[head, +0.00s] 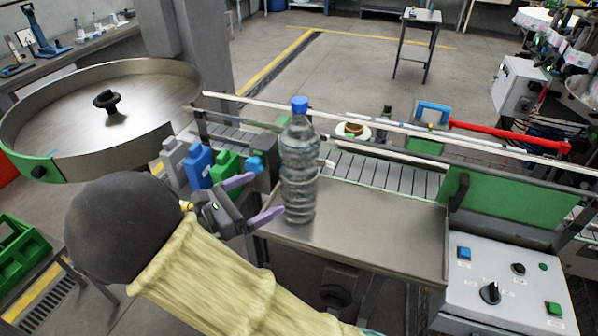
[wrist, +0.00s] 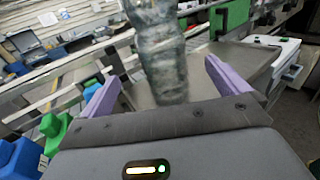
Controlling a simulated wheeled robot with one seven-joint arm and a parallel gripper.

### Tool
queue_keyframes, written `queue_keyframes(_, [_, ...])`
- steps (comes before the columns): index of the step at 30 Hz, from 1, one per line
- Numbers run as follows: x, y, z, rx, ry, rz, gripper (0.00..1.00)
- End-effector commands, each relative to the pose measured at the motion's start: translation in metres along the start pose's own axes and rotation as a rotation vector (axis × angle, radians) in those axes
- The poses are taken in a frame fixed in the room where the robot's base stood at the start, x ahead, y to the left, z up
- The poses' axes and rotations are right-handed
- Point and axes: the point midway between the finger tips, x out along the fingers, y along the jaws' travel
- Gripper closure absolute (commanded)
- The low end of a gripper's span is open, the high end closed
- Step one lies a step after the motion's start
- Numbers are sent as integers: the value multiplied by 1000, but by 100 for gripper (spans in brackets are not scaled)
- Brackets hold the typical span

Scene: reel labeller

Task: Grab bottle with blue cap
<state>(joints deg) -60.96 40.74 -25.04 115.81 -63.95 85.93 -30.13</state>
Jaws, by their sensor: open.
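A clear plastic bottle with a blue cap (head: 299,165) stands upright on the metal side shelf (head: 375,232) in front of the conveyor. My gripper (head: 262,198) is open, just left of the bottle in the head view, with its purple fingers pointing toward it. In the wrist view the bottle (wrist: 163,50) stands ahead, between the lines of the two open fingers (wrist: 160,85), with its cap out of the picture. I cannot tell from these frames whether a finger touches it.
Blue (head: 199,166), grey and green jugs stand close behind my gripper. A control panel (head: 510,285) is at right. A round metal turntable (head: 100,110) is at left.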

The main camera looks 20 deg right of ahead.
Motion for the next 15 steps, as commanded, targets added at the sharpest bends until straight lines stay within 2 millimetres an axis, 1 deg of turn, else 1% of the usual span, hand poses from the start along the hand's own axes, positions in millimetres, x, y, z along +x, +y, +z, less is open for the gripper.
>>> queue_keyframes(1, [10, -1, 3, -4, -2, -4, 0])
queue_keyframes(3, [22, -1, 3, -3, -2, -4, 0])
queue_keyframes(9, [53, -1, 2, -3, -1, -2, 0])
queue_keyframes(12, [60, -1, 0, -2, 1, 0, 0])
queue_keyframes(15, [61, 0, 0, -1, 1, 1, 0])
